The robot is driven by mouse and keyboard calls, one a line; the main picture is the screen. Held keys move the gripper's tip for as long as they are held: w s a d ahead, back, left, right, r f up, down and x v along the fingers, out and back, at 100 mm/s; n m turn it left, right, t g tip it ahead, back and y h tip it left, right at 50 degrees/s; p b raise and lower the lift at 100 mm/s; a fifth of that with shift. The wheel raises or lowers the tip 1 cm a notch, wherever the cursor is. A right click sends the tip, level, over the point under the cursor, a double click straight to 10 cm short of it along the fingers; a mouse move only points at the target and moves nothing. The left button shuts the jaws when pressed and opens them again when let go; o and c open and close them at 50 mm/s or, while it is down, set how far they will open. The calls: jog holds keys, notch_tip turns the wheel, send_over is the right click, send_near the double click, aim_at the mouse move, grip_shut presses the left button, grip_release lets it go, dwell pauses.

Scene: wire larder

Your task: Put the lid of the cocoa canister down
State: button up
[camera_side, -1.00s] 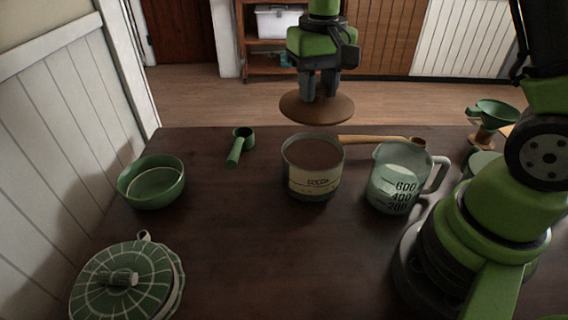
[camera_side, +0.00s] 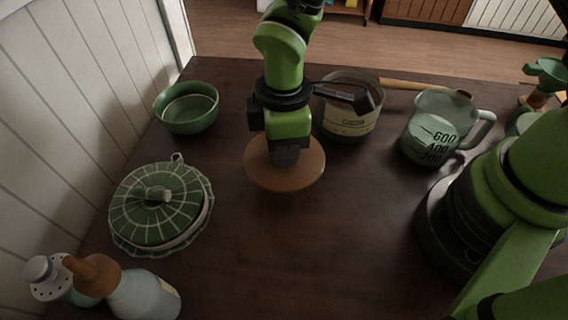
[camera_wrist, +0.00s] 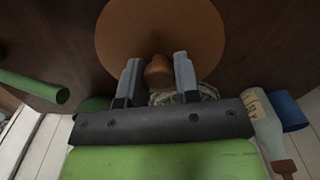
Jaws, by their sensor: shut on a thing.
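The brown round lid (camera_side: 310,175) is low over the table, in front of the cocoa canister and to its left. My gripper (camera_side: 285,155) points down and is shut on the lid's knob. The wrist view shows the knob (camera_wrist: 158,72) between my two fingers (camera_wrist: 158,68), with the lid's flat disc (camera_wrist: 160,28) beyond it. I cannot tell whether the lid touches the table. The cocoa canister (camera_side: 349,122) stands upright and open at the back, partly hidden by my arm.
A green bowl (camera_side: 187,112) stands back left, a lidded green dish (camera_side: 150,215) at left, and a bottle (camera_side: 145,297) and a shaker (camera_side: 48,285) front left. A glass measuring jug (camera_side: 430,135) is right of the canister. The table's front middle (camera_side: 300,260) is clear.

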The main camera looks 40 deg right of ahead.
jog(key=shift+f, duration=2.6)
jog(key=shift+f, duration=0.1)
jog(key=o, duration=0.9)
notch_tip(320, 180, up, 12)
jog(key=shift+r, duration=0.15)
